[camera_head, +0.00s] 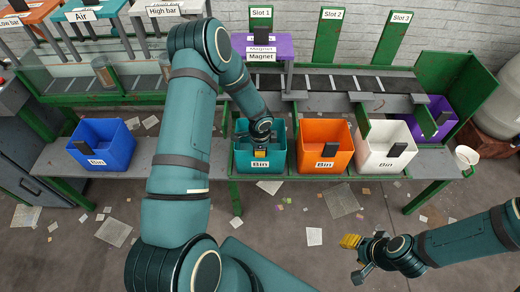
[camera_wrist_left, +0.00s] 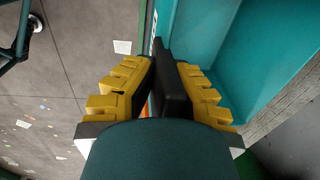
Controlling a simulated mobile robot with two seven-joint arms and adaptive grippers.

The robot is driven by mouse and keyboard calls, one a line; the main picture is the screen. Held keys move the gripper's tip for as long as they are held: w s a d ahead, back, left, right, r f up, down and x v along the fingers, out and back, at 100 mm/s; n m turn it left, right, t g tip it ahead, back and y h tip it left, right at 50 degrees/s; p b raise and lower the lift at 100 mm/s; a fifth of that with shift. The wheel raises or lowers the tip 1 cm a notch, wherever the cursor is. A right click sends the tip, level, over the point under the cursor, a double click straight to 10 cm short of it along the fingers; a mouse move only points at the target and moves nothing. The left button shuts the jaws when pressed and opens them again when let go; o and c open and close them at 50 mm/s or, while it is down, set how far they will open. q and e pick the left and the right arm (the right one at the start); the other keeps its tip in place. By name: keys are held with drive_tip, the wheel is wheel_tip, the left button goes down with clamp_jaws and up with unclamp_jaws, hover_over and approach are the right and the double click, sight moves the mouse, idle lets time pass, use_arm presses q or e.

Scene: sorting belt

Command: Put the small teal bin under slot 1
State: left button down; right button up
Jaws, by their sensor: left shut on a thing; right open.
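The small teal bin (camera_head: 242,160) stands on the low shelf, left of the orange bin and in line below the Slot 1 sign (camera_head: 261,13). It looks upright, and its label faces front. My left gripper (camera_head: 260,152) is at its front wall, shut on its black handle tab. The left wrist view shows the yellow fingers (camera_wrist_left: 160,90) on both sides of the black tab (camera_wrist_left: 170,75), with the teal wall (camera_wrist_left: 215,35) beside it. The gripper partly hides the bin's inside. My right gripper (camera_head: 356,257) is open and empty over the floor at lower right.
The orange bin (camera_head: 338,133) and white bin (camera_head: 370,133) stand to the right, the purple bin (camera_head: 438,107) beyond. A blue bin (camera_head: 118,138) is far left on the shelf (camera_head: 55,158). The belt (camera_head: 350,83) and purple Magnet station (camera_head: 282,50) are behind. Scraps litter the floor.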

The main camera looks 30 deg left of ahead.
use_arm(q)
drive_tip(key=c, duration=1.1)
unclamp_jaws()
drive_tip(key=shift+c, duration=0.2)
wheel_tip(320, 180, up, 12)
drive_tip(key=s+p, duration=0.1)
drive_tip(key=p, duration=0.2)
drive_tip(key=s+d+f+n+h, duration=0.2)
drive_tip(key=s+d+n, duration=0.4)
drive_tip(key=d, duration=0.5)
drive_tip(key=s+d+f+n+h, duration=0.2)
drive_tip(key=s+d+n, duration=0.5)
drive_tip(key=s+d, duration=0.4)
drive_tip(key=shift+f+h, duration=0.3)
drive_tip(key=shift+f, duration=0.55)
drive_tip(key=shift+d+t, duration=0.1)
drive_tip(key=shift+t, duration=0.2)
